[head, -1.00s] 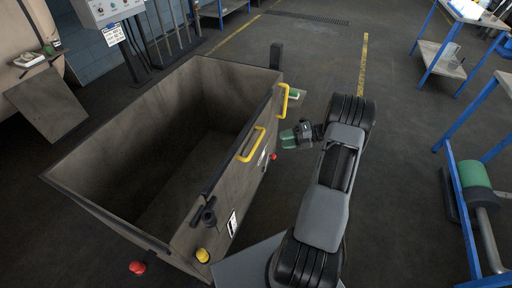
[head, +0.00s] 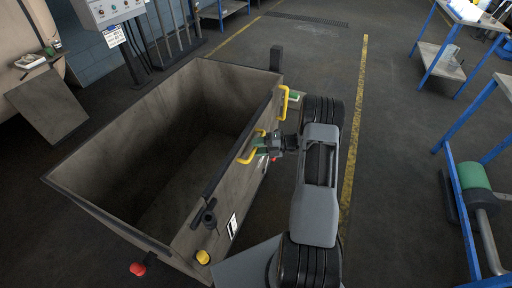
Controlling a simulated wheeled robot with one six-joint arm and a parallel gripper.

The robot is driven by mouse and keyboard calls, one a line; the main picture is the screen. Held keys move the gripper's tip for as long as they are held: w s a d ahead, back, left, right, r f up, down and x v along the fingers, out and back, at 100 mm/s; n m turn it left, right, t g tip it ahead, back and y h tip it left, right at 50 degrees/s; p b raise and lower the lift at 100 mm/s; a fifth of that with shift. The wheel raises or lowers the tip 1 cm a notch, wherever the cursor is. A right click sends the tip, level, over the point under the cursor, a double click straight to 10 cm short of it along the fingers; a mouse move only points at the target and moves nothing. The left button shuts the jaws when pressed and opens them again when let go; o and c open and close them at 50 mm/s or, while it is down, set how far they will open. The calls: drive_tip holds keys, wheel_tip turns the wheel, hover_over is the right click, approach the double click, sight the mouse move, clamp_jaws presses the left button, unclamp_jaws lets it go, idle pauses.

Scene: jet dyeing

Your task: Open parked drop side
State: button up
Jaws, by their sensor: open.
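The parked bin (head: 150,215) is a deep grey-brown box, empty inside as far as I can see. Its drop side (head: 222,208) faces right and stands upright, with a dark top edge. Two yellow handles are on this side: a near one (head: 247,158) and a far one (head: 285,100). A dark latch (head: 208,216) sits at its near end. My gripper (head: 264,145), with green fingertips, is open at the near yellow handle and overlaps its far end in the picture. I cannot tell whether it touches the handle.
A yellow knob (head: 202,257) and a red knob (head: 137,269) are at the bin's near corner. A control box (head: 105,10) stands behind. Blue-framed tables (head: 445,60) stand at right. The floor between them and my arm is clear, with a yellow line (head: 352,150).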

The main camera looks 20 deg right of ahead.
drive_tip(key=shift+w+a+f, duration=0.15)
drive_tip(key=shift+w+a, duration=0.05)
drive_tip(key=shift+a, duration=0.3)
drive_tip(key=shift+c, duration=0.2)
clamp_jaws()
drive_tip(key=shift+d, duration=0.1)
